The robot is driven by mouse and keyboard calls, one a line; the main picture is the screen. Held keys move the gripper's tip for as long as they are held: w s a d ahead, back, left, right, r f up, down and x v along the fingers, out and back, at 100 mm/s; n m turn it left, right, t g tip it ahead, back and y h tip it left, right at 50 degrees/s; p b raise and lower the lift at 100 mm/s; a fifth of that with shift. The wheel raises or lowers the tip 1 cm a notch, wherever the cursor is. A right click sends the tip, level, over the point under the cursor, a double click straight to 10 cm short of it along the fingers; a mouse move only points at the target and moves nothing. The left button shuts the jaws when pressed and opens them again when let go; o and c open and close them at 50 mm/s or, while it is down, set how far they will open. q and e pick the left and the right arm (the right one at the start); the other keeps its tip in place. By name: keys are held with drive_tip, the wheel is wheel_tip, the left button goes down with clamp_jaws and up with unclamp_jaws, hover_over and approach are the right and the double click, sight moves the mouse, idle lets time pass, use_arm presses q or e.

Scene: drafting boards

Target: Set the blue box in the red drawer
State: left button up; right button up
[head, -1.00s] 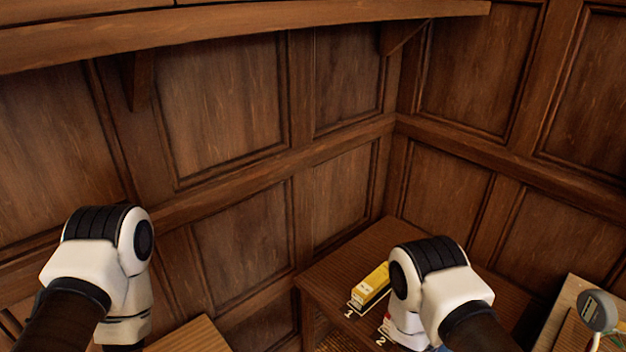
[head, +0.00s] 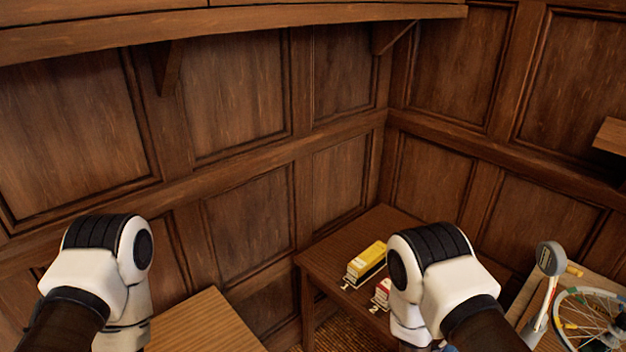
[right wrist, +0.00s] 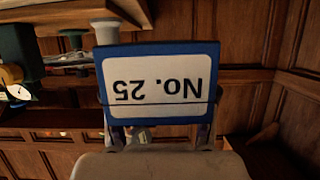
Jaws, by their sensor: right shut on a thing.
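The blue box (right wrist: 212,95) fills the middle of the right wrist view. Its white label reads "No. 25" upside down. My right gripper (right wrist: 160,136) is shut on it, with a finger showing at each side of its lower edge. In the head view only my arms' white and black links show; the left gripper's fingers are out of view. No red drawer shows in either view.
A dark wooden table (head: 390,222) in the corner bears a yellow box (head: 366,260) by number 1 and a red-and-white box (head: 382,292) by number 2. A spoked wheel (head: 592,318) lies at right. A lighter tabletop (head: 205,325) is at lower left.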

drive_tip(key=shift+w+f+b, duration=0.1)
drive_tip(key=shift+f+b, duration=0.05)
drive_tip(key=shift+b, duration=0.3)
drive_tip(key=w+a+f+n+t+y+b, duration=0.35)
drive_tip(key=a+f+n+y+b, duration=0.3)
drive_tip(key=b, duration=0.75)
drive_tip(key=s+a+r+n+t+y, duration=0.1)
drive_tip(key=s+a+n+y, duration=0.1)
drive_tip(key=a, duration=0.4)
drive_tip(key=shift+s+a+r+n+y+p, duration=0.15)
drive_tip(key=shift+r+n+y+p, duration=0.2)
drive_tip(key=shift+n+y, duration=0.35)
drive_tip(key=shift+f, duration=0.1)
